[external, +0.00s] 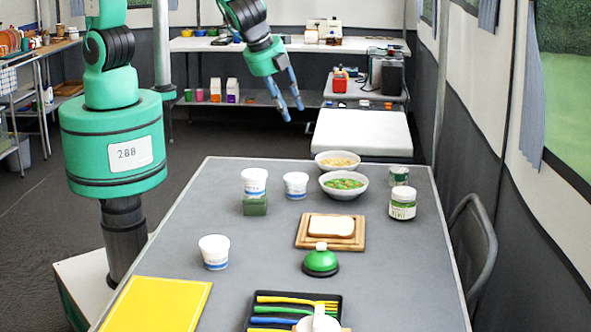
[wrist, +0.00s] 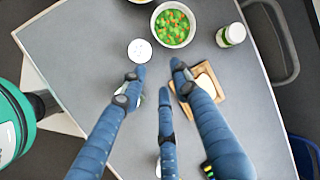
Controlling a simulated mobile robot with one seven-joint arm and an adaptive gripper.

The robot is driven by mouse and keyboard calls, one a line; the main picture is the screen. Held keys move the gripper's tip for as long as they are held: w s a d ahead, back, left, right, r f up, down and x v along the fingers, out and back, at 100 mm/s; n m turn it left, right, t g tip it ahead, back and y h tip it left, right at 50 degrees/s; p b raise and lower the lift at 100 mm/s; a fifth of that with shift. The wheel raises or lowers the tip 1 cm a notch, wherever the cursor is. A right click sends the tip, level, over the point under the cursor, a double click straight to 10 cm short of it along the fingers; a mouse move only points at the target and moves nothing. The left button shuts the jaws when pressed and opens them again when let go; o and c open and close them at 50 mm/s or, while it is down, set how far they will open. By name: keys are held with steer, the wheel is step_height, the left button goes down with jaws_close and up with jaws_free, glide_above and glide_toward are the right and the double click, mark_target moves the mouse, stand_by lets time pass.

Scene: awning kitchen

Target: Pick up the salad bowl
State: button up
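The salad bowl (external: 343,193) is a white bowl filled with green and orange pieces. It stands upright on the grey table, right of centre toward the far end. In the wrist view the salad bowl (wrist: 173,41) is at the top centre, beyond the fingertips. My gripper (external: 292,113) hangs in the air above and beyond the far side of the table, up and left of the bowl in the external view. Its blue fingers are spread apart with nothing between them, as the wrist view of my gripper (wrist: 157,80) also shows.
A second white bowl (external: 337,169) with pale contents is just behind. White tubs (external: 296,186) stand left of the bowl. Jars (external: 402,204) stand right. A cutting board (external: 310,242) with bread lies in front, then a green bell (external: 320,262). A yellow board (external: 158,303) is front left.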

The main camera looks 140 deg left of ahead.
steer(key=a+f+m, duration=0.1)
steer(key=a+f, duration=0.1)
steer(key=f, duration=0.3)
steer(key=a+f+m+g, duration=0.1)
steer(key=a+f, duration=0.2)
steer(key=f, duration=0.3)
steer(key=shift+s+a+f, duration=0.2)
steer(key=shift+s+a, duration=0.05)
steer(key=shift+f, duration=0.1)
steer(key=b+x, duration=0.2)
steer(key=x, duration=0.6)
steer(key=shift+a, duration=0.2)
steer(key=shift+f, duration=0.2)
steer(key=shift+b+x, duration=0.75)
steer(key=shift+x, duration=1.8)
steer(key=shift+w, duration=0.1)
jaws_close()
